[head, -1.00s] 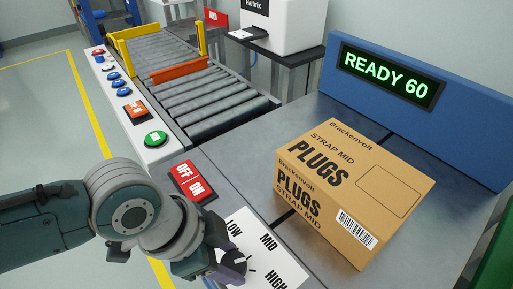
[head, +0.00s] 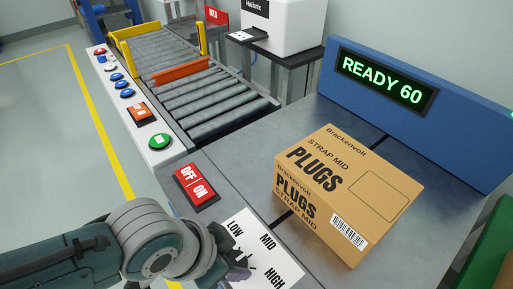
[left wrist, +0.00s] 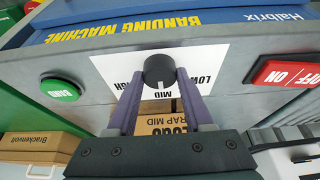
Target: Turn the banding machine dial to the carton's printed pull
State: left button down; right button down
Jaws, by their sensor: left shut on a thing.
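The carton (head: 390,220) stands on the grey table and is printed "PLUGS" and "STRAP MID". The dial is a round black knob (left wrist: 160,70) on a white plate (head: 285,262) marked LOW, MID and HIGH. In the left wrist view, my left gripper (left wrist: 173,88) has its two purple fingers shut on the knob's sides. A pale line on the knob appears to point toward MID. In the head view, my left gripper (head: 238,268) covers most of the knob. My right gripper is not in view.
A blue display housing (head: 460,140) reads "READY 60". A red OFF/ON switch (head: 196,187) lies behind the dial plate. A green BAND button (left wrist: 61,89) sits on the panel's other side. A roller conveyor (head: 200,90) runs at the back left.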

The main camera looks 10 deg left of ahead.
pick_arm(q)
jog(key=shift+c, duration=1.5)
grip_release()
jog(key=p+v, duration=0.5)
jog(key=v, duration=0.5)
jog(key=shift+s, duration=0.1)
